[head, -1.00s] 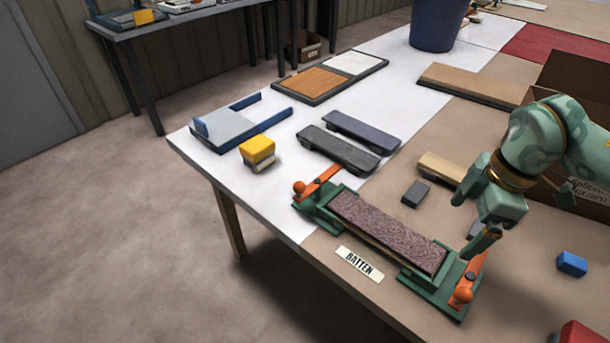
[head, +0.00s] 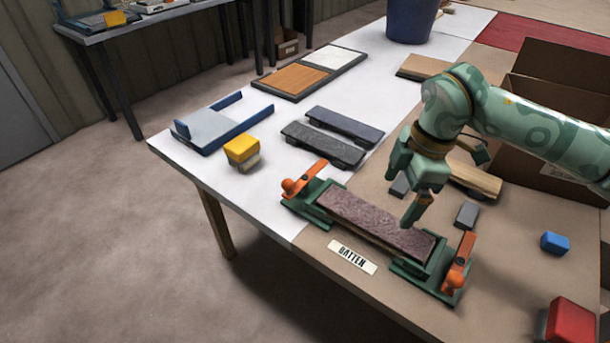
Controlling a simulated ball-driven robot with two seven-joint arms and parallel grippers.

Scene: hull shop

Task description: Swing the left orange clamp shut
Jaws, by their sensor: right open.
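The left orange clamp (head: 307,178) sits at the left end of a green fixture (head: 402,268). Its lever lies across that end, beside the batten rather than over it. The right orange clamp (head: 458,264) stands at the fixture's other end, its lever also beside the batten. The dark, purplish-brown batten (head: 372,221) lies lengthwise in the fixture. My right gripper (head: 411,207) is open and points down above the batten's right half, well to the right of the left clamp. Whether it touches the batten is unclear. My left gripper is not in view.
A "BATTEN" label (head: 352,257) lies in front of the fixture. Behind it are two dark grey pieces (head: 322,145). A yellow block (head: 241,150) and a blue-edged tray (head: 210,128) are at left. Grey blocks (head: 466,215), a blue block (head: 554,242) and a red block (head: 571,321) are at right.

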